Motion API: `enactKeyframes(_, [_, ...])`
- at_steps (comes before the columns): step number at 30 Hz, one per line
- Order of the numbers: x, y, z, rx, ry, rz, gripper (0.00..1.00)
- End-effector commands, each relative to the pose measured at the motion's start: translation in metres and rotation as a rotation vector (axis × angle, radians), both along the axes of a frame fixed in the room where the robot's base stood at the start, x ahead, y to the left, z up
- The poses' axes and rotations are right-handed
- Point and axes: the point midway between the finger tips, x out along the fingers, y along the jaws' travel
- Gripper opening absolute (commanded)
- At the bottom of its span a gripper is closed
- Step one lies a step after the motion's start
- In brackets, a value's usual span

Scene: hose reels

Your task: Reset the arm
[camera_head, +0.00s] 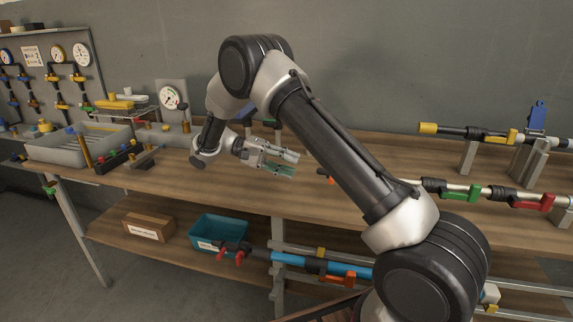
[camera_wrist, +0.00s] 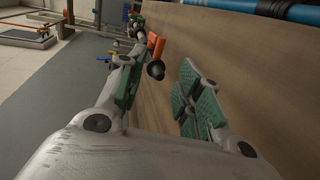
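My arm stretches across the middle of the head view from the lower right, bends at a high elbow and comes down over the wooden workbench (camera_head: 225,182). My gripper (camera_head: 296,164) points right above the bench top, with its two fingers apart. In the wrist view my gripper (camera_wrist: 155,95) shows its green-padded fingers spread, with nothing held between them. An orange-handled fitting with a dark round end (camera_wrist: 155,55) shows beyond the left finger. It seems not to be gripped.
A grey tray (camera_head: 60,152) and a pressure gauge (camera_head: 168,97) stand at the left. Nozzle wands with a yellow tip (camera_head: 427,128), a green handle (camera_head: 461,194) and a red handle (camera_head: 532,202) are at the right. A teal bin (camera_head: 218,229) and brown box (camera_head: 149,226) sit on the lower shelf.

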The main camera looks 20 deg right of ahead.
Motion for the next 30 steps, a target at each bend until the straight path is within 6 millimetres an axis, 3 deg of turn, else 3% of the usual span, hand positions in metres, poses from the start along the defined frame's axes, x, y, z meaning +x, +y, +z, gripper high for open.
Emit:
enactKeyframes(17, [0.001, 0.002, 0.006, 0.018, -0.001, -0.003, 0.35])
enactKeyframes(23, [-0.021, -0.026, 0.053, 0.228, -0.025, -0.020, 0.35])
enactKeyframes(30, [-0.085, -0.071, 0.118, 0.623, -0.114, 0.034, 0.35])
